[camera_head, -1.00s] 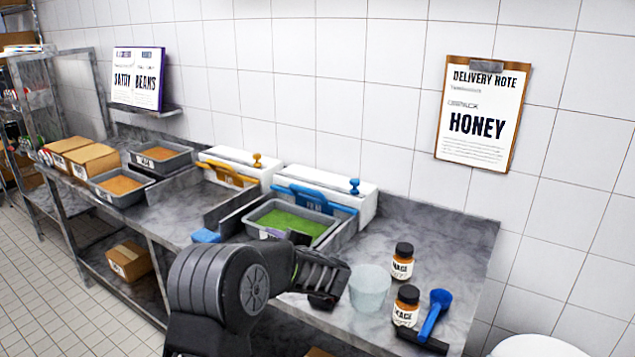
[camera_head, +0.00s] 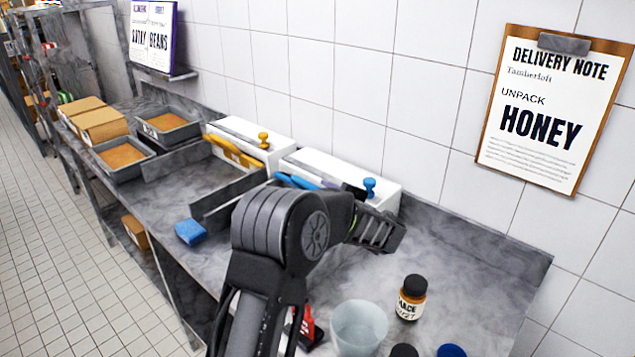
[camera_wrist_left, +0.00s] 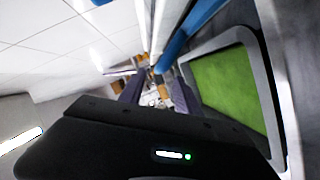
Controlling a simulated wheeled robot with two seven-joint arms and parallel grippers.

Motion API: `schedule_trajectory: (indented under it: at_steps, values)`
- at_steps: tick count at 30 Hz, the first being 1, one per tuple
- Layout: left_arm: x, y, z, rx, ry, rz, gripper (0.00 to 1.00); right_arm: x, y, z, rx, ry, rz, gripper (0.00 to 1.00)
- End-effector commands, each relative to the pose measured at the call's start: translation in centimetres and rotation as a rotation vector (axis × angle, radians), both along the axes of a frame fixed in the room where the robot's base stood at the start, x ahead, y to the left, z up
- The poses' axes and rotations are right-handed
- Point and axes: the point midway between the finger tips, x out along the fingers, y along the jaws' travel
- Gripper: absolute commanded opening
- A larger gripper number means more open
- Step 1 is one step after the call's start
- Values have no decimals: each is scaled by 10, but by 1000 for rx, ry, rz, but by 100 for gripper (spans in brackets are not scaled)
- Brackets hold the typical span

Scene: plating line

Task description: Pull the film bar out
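The blue film bar (camera_head: 300,182) lies along the front of the right white box (camera_head: 335,178), which has a blue knob. My left arm hides part of the bar. In the left wrist view, a blue bar (camera_wrist_left: 178,45) runs beside the fingers, above the tray with the green filling (camera_wrist_left: 230,85). My left gripper (camera_head: 352,190) is close to the bar's right end; I cannot tell if it touches. In the wrist view its two fingers (camera_wrist_left: 155,92) stand apart with nothing seen between them. My right gripper is not in view.
A yellow bar (camera_head: 233,151) sits on the left white box (camera_head: 245,136). A blue sponge (camera_head: 190,232) lies near the counter's front edge. A clear tub (camera_head: 359,328) and a dark-lidded jar (camera_head: 411,298) stand at the front right.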

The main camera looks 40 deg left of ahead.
Motion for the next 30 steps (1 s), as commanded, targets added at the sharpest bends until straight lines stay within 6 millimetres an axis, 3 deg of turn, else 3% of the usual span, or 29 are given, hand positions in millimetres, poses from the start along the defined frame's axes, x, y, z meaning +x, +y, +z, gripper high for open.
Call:
schedule_trajectory:
  at_steps: [11, 24, 30]
  values:
    - [3, 7, -1, 0, 0, 2, 40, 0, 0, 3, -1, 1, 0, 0]
    - [26, 62, -13, 1, 1, 2, 40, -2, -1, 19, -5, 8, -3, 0]
    - [30, 71, -17, 0, 1, 0, 40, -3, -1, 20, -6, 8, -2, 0]
